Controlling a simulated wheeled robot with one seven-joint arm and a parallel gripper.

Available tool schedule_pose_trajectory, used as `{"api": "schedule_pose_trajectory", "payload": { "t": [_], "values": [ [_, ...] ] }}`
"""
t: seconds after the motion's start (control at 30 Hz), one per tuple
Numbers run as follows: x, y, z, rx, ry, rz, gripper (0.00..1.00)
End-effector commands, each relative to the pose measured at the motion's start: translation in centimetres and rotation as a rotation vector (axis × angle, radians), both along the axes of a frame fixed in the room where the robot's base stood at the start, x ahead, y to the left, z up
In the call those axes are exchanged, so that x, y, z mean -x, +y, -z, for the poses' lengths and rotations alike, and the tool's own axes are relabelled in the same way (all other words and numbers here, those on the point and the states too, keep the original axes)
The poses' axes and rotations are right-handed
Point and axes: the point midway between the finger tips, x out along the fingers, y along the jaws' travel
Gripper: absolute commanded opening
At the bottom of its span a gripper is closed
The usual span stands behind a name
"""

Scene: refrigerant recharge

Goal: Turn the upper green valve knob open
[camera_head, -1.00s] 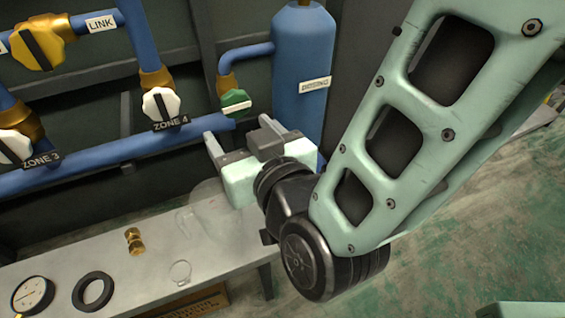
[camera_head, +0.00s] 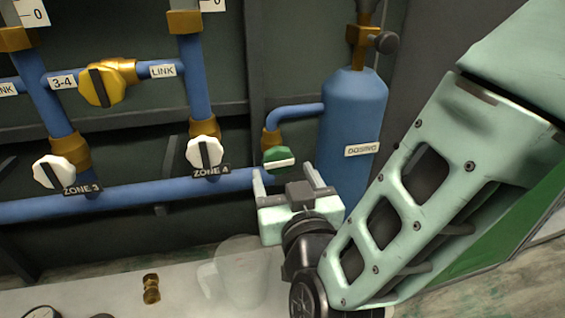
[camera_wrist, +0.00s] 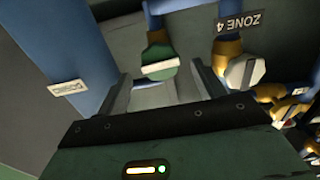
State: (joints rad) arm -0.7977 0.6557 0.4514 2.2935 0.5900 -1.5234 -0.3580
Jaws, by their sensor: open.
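A green valve knob (camera_head: 277,160) with a white bar across its face sits on a brass elbow at the left of the blue DOSING cylinder (camera_head: 352,125). It is the only green knob I see. My gripper (camera_head: 284,170) is open and empty, just below and in front of the knob, fingers pointing at it. In the wrist view the green knob (camera_wrist: 160,60) lies between the lines of the two fingers (camera_wrist: 160,78), just beyond their tips, with no visible contact. Its white bar runs nearly crosswise there.
White ZONE 4 (camera_head: 204,152) and ZONE 3 (camera_head: 52,172) knobs and a yellow link knob (camera_head: 101,87) sit on blue pipes to the left. A dark knob (camera_head: 386,42) tops the cylinder. A clear jug (camera_head: 245,275) and brass fitting (camera_head: 151,288) stand on the bench below.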

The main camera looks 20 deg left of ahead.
Motion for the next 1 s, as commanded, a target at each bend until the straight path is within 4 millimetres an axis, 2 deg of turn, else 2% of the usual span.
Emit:
{"api": "schedule_pose_trajectory", "payload": {
  "t": [0.23,0.27,0.4,0.57,0.8,1.0],
  "values": [
    [-2.5,1.5,0.0,-0.001,0.001,0.002,0.69],
    [-2.4,1.5,0.0,0.0,0.001,0.0,0.63],
    [-2.3,1.5,0.0,0.0,0.001,0.0,0.25],
    [-2.3,1.5,-0.1,0.024,-0.015,-0.001,0.25],
    [-2.2,1.5,-0.3,0.256,-0.157,-0.002,0.25],
    [-2.3,1.4,-0.1,0.324,-0.2,-0.001,0.25]
  ]
}}
